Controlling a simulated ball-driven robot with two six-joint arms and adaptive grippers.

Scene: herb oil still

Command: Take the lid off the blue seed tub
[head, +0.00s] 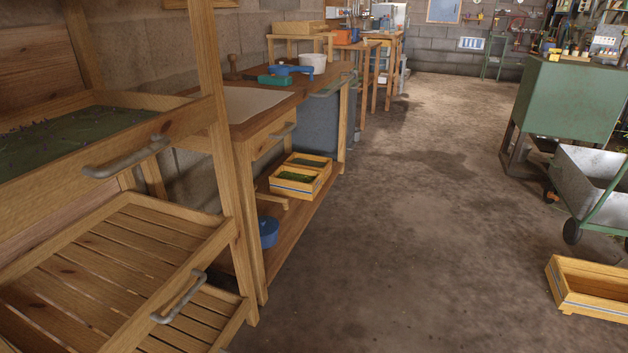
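A small round blue tub (268,233) stands on the low shelf (305,215) under the wooden workbench. The bench's front leg hides its left part. Its top looks blue too, but it is too small to tell the lid from the body. Neither of my grippers is in the head view.
Two wooden crates (297,177) with green contents sit farther back on that shelf. A slatted drying rack (130,240) with metal handles fills the near left. A green cabinet (570,95), a metal cart (590,180) and an empty crate (590,287) stand at right. The middle floor is clear.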

